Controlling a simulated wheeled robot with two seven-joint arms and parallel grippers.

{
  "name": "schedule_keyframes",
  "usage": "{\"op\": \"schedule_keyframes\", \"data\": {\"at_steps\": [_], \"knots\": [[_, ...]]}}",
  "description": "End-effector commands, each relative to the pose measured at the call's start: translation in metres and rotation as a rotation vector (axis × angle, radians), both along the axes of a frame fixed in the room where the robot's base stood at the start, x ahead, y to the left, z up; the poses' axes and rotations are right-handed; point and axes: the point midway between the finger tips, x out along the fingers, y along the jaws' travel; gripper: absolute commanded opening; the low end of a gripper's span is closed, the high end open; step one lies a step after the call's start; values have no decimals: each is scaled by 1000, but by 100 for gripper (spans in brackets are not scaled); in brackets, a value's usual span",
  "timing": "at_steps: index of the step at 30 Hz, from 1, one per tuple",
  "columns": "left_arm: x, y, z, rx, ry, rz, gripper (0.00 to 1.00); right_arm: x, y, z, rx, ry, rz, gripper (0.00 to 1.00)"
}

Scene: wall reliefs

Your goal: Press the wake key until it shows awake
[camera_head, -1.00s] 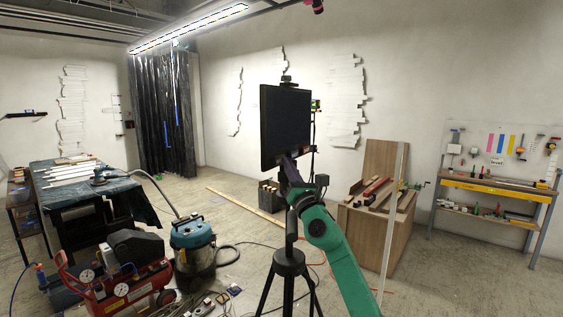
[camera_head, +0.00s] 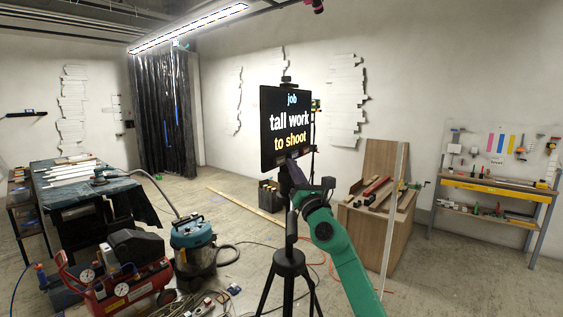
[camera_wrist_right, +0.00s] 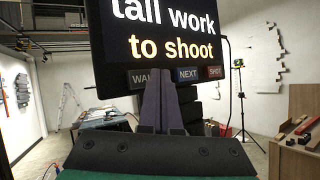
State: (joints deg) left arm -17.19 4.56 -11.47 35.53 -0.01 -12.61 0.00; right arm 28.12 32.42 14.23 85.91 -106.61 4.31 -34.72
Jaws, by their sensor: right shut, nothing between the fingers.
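A black screen (camera_head: 285,112) is lit and reads "job", "tall work", "to shoot". It also fills the upper part of the right wrist view (camera_wrist_right: 118,48). Along its lower edge sit the wake key (camera_wrist_right: 140,78), its label partly covered, the blue-lettered NEXT key (camera_wrist_right: 188,75) and the red SHOT key (camera_wrist_right: 215,72). My right gripper (camera_wrist_right: 159,84) is shut and empty, its tips in front of the lower edge between the wake and NEXT keys. Whether it touches anything I cannot tell. In the head view the right gripper (camera_head: 292,166) is just below the screen. My left gripper is not in view.
A black tripod (camera_head: 289,262) stands in front of my right arm. A blue vacuum (camera_head: 192,237) and red compressor (camera_head: 122,290) stand at left. A workbench (camera_head: 495,188) is at far right.

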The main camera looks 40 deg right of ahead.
Motion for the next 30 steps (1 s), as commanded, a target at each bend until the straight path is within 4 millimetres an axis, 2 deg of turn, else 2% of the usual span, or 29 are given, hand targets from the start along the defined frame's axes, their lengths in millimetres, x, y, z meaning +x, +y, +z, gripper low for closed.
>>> {"op": "schedule_keyframes", "data": {"at_steps": [7,20,30], "knots": [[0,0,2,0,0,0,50,-5,-3,0,1,1,-1,0],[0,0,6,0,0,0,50,-43,-20,0,1,0,0,0],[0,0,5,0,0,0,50,-45,-21,0,1,0,0,0]]}}
